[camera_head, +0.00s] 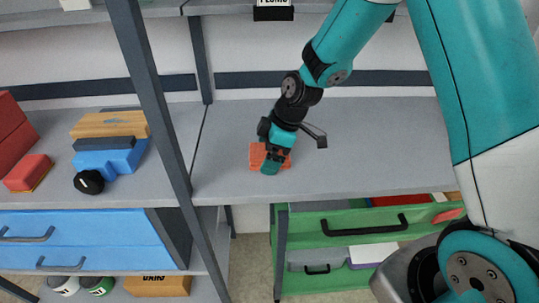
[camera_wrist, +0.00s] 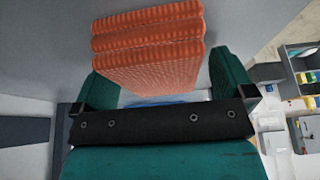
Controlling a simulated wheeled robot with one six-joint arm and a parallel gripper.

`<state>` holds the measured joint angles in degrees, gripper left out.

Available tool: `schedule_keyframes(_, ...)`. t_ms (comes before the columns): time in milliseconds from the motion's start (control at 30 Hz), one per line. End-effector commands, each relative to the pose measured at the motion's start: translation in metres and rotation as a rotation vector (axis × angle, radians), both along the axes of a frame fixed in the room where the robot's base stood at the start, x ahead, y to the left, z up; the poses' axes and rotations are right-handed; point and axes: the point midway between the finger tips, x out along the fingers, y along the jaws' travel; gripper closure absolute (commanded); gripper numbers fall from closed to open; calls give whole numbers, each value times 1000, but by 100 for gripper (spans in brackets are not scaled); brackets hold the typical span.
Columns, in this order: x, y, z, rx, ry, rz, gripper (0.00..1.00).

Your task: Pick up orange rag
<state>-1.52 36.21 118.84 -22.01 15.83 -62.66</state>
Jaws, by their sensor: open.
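The orange rag (camera_head: 256,154) lies folded on the grey shelf, partly hidden behind my gripper in the head view. In the wrist view the rag (camera_wrist: 148,48) shows as a ribbed, layered orange block just beyond and partly between my fingers. My gripper (camera_head: 272,166) is over the rag in the head view. In the wrist view my gripper (camera_wrist: 166,82) is open, with one green finger on each side of the rag's near part. I cannot tell whether the fingers touch it.
The grey shelf (camera_head: 380,150) is clear to the right of the rag. A dark upright post (camera_head: 160,110) stands left of it. Beyond the post are a wood-topped blue item (camera_head: 110,160) and a red box (camera_head: 28,172). Green drawers (camera_head: 335,250) sit below the shelf.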

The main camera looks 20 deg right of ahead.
Motion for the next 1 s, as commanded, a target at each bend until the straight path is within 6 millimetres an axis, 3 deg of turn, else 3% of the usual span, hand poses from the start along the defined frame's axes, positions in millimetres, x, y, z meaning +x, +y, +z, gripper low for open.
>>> schedule_keyframes(167, 0, 0, -3, 0, 0, 0, 2)
schedule_keyframes(367, 0, 0, -2, 0, 0, 0, 48)
schedule_keyframes(467, 0, 0, -2, 0, 0, 0, 53)
schedule_keyframes(767, 0, 0, 3, 0, 0, 0, 53)
schedule_keyframes(867, 1, 0, 13, 0, -4, 1, 53)
schedule_keyframes(1000, 1, 0, 44, 0, -8, 0, 53)
